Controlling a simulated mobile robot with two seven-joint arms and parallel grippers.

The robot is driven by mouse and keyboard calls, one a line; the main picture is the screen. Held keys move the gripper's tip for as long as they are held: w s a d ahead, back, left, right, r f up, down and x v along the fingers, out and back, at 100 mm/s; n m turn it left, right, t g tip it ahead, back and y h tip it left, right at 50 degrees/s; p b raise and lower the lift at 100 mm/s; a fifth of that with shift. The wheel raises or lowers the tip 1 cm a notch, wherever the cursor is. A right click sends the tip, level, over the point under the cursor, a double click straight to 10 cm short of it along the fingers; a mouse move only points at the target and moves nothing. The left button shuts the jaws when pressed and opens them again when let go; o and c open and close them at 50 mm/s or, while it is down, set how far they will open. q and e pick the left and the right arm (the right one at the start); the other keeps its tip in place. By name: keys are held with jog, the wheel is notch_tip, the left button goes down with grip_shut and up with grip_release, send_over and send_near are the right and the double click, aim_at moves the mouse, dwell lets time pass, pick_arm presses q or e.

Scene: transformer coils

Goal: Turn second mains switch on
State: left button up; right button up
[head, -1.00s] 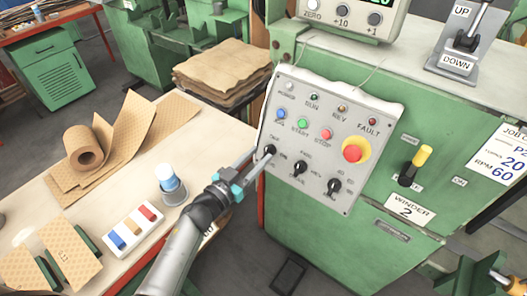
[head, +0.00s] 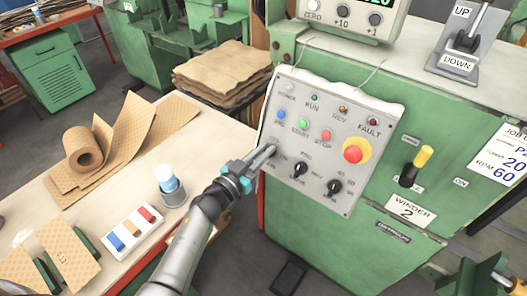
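A yellow-tipped black lever (head: 419,164) stands on the green machine front above the "WINDER 2" plate (head: 405,211). It leans slightly right of upright; an "ON" label is to its right, and the label under it is partly covered. My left gripper (head: 271,151) is at the lower left of the grey control panel (head: 318,113), well left of the lever. Its fingers cover the leftmost black selector knob, so I cannot tell whether they grip it. My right gripper does not show.
The panel has two other black knobs (head: 299,170), coloured buttons and a red emergency stop (head: 353,154) on yellow. An UP/DOWN lever (head: 466,42) is at the top right.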

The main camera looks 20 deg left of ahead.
pick_arm(q)
jog(key=shift+s+f, duration=0.15)
jog(key=shift+f, duration=0.15)
grip_shut()
jog(key=m+g+h, duration=0.1)
jog(key=m, duration=0.3)
jog(key=m+g+h+p, duration=0.1)
jog(key=m, duration=0.3)
jog(key=shift+s+d+f+h, duration=0.1)
jog(key=shift+s+d+h, duration=0.05)
jog(key=shift+h, duration=0.15)
jog(key=m+g, duration=0.1)
jog(key=m, duration=0.1)
jog(key=m+p, duration=0.1)
jog(key=m, duration=0.1)
jog(key=shift+f+g+h, duration=0.1)
jog(key=shift+g+h, duration=0.3)
jog(key=m+g+p, duration=0.1)
jog(key=m, duration=0.4)
jog(key=shift+s+d+g+p, duration=0.1)
jog(key=shift+g+p, duration=0.25)
jog(key=shift+g, duration=0.05)
jog(key=shift+f+m+g+p, duration=0.2)
jog(key=shift+m+g+p, duration=0.55)
jog(key=shift+m, duration=1.15)
